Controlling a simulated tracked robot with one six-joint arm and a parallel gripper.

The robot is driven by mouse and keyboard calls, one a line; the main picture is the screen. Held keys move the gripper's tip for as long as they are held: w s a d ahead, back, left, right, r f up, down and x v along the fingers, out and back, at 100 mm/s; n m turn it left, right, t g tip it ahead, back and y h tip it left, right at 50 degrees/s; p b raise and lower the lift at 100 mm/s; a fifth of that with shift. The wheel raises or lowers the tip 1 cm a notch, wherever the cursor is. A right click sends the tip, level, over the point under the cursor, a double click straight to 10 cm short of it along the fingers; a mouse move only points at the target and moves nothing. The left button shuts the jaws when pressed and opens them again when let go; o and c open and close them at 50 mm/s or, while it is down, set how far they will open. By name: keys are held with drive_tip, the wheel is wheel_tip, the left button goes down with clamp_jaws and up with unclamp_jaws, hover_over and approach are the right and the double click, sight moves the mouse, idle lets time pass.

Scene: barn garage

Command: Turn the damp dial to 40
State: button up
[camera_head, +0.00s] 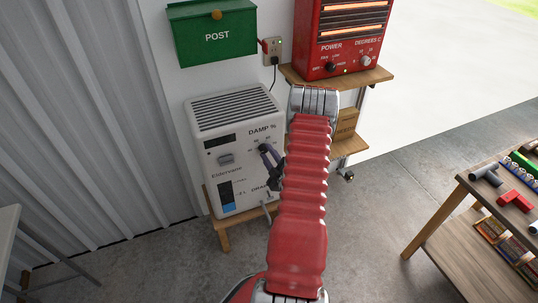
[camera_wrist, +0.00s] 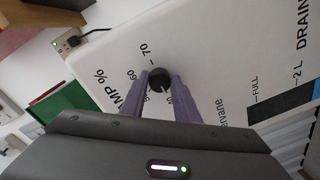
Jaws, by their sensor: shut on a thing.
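The white dehumidifier (camera_head: 238,175) stands against the wall in the head view, its front panel marked "DAMP %" and "DRAIN". The black round damp dial (camera_wrist: 159,79) shows in the wrist view, with printed numbers such as 60 and 70 around it. My gripper (camera_wrist: 160,84) is shut on the dial, one purple-grey finger at each side. Its fingers partly cover the scale near the lower numbers. A small pale mark shows on the dial, but its exact setting is hard to tell. In the head view my gripper (camera_head: 269,156) and red arm hide most of the dial.
The dehumidifier stands on a low wooden stand (camera_head: 224,240). A red heater (camera_head: 342,35) sits on a wooden shelf (camera_head: 366,82) to the upper right, and a green post box (camera_head: 214,35) hangs above. A table with tools (camera_head: 462,187) is at the right. Concrete floor between is clear.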

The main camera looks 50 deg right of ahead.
drive_tip(key=shift+s, duration=0.1)
drive_tip(key=o, duration=1)
drive_tip(key=shift+o, duration=0.2)
drive_tip(key=v, duration=1.3)
drive_tip(key=shift+s+a, duration=0.25)
drive_tip(key=shift+f, duration=0.1)
